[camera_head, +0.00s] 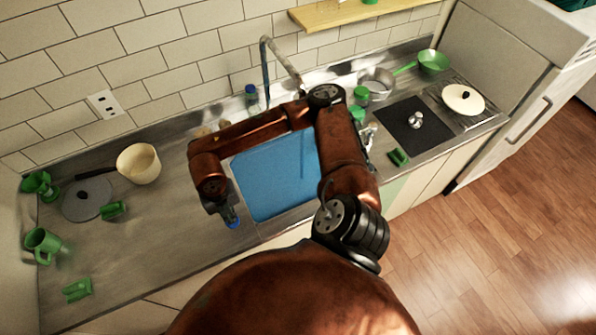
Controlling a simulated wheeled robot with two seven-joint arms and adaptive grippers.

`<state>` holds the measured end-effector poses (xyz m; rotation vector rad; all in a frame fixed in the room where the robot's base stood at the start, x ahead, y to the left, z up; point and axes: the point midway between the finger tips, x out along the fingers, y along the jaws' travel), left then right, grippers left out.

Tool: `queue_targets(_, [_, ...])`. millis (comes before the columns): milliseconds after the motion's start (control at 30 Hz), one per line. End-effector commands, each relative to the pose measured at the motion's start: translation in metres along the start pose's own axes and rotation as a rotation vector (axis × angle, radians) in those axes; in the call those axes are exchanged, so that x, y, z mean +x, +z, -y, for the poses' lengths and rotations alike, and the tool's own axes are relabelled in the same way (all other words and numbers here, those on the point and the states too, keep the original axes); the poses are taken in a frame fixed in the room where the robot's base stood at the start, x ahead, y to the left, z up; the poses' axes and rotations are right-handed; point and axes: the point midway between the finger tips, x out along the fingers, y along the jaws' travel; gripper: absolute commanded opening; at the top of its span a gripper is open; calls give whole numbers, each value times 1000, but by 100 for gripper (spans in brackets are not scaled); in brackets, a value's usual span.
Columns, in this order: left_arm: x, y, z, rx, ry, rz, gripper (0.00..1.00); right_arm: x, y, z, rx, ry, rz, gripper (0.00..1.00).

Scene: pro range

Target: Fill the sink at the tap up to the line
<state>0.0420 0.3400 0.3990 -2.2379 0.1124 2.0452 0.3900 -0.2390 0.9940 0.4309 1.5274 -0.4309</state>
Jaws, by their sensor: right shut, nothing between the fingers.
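The sink (275,178) shows as a flat blue area set in the metal counter, its right side partly covered by my arm. I cannot tell how high any water stands, and I cannot make out a line. The grey tap (265,68) rises behind the sink, and its spout slants down to the right. The spout's end and its outflow are hidden or unclear behind my arm. My right gripper (229,214) points down over the sink's left front edge, shut and empty, with a blue part at its tip. My left gripper is not in view.
A cream pot (138,164), a grey lid (87,200) and a green mug (43,244) stand on the left counter. A blue-capped bottle (251,98) is left of the tap. Right of the sink are a steel pot (377,82) and a dark hob (405,125). The left counter's front middle is clear.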

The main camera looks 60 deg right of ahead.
Motion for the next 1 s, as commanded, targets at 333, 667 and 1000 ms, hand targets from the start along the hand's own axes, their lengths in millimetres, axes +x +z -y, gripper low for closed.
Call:
queue_targets(333, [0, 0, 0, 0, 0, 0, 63, 1, 0, 0, 0, -1, 0, 0])
queue_targets(667, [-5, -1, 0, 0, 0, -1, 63, -5, 0, 1, 3, -4, -43, 0])
queue_targets(1000, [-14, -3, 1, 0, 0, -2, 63, -18, 0, 1, 3, -4, -165, 0])
